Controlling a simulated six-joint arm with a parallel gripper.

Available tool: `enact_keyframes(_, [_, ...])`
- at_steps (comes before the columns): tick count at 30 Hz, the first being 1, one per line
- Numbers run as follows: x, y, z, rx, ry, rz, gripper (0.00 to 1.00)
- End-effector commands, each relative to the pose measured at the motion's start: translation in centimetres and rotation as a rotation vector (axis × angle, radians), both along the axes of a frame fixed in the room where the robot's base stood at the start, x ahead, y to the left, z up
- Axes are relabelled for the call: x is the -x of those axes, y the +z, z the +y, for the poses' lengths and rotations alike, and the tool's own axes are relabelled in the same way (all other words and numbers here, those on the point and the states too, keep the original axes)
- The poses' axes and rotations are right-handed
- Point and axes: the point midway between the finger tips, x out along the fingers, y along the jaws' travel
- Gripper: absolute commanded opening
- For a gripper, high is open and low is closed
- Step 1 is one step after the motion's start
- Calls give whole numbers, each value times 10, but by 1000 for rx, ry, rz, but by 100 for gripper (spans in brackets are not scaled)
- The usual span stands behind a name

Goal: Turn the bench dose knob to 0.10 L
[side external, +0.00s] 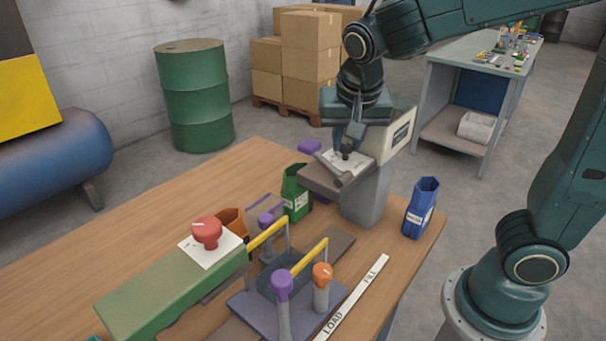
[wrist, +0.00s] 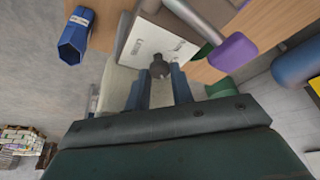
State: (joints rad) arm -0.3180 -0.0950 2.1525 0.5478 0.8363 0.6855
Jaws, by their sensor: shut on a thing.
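The bench dose knob is a small dark knob (side external: 346,152) on a white dial card on top of a grey stand (side external: 366,203). It also shows in the wrist view (wrist: 158,66), with the white dial card (wrist: 166,38) beyond it. My gripper (side external: 349,143) points down over the stand. In the wrist view my gripper (wrist: 161,78) has one finger on each side of the knob and is shut on it. The marks on the card are too small to read, so I cannot tell the knob's setting.
A grey bar (side external: 332,169) and a purple handle (side external: 309,146) sit beside the dial. A green bin (side external: 296,190) and a blue bin (side external: 421,208) flank the stand. A red knob (side external: 206,232) and yellow-barred fixtures (side external: 268,235) stand nearer. The wooden bench (side external: 150,225) is bare at left.

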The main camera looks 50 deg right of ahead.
Motion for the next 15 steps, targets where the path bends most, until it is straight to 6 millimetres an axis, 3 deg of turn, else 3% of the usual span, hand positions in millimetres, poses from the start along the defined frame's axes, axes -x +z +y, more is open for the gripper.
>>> enact_keyframes(15, [2, 0, -2, -2, 194, -2, 0])
